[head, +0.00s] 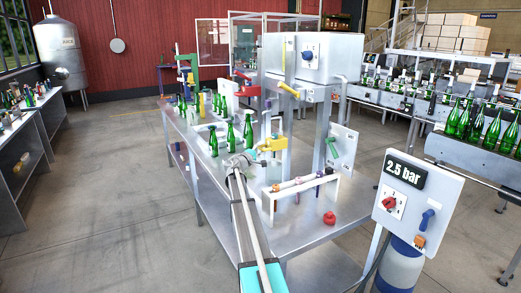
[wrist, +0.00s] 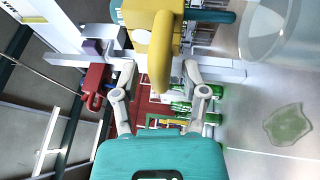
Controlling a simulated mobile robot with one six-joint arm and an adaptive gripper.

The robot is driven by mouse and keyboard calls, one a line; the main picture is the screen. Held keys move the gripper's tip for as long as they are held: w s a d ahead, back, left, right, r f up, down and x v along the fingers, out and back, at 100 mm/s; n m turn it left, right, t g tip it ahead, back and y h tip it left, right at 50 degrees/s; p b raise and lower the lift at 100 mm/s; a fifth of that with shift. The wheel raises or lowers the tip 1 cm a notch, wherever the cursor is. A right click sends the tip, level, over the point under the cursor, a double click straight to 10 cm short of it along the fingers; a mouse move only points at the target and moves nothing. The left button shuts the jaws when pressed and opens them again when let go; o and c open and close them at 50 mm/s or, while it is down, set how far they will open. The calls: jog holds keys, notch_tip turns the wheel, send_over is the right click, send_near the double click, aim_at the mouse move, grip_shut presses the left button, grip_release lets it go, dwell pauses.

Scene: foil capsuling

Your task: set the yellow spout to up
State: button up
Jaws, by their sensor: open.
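The yellow spout (head: 271,145) is on a yellow fitting at a steel post over the bench in the head view. Its left end is close to my gripper (head: 240,163). In the wrist view the yellow spout (wrist: 161,55) is a rounded bar reaching down from the yellow body. My gripper (wrist: 160,72) is open, with one finger on each side of the bar. Gaps show between the bar and both fingers, so it does not look gripped. Which way the spout is set is hard to tell.
Green bottles (head: 248,131) stand on the bench (head: 310,233) near my gripper. A white rack (head: 300,190) and a red knob (head: 329,218) are in front. A yellow lever (head: 289,91) is higher on the post. A red part (wrist: 93,86) lies left of my fingers.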

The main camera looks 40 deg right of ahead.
grip_shut()
dwell(0.3)
jog(key=shift+r, duration=0.2)
notch_tip(320, 180, up, 21)
jog(key=p, duration=2.1)
jog(key=shift+w+f, duration=0.15)
jog(key=shift+f, duration=0.05)
jog(key=shift+w+d, duration=0.1)
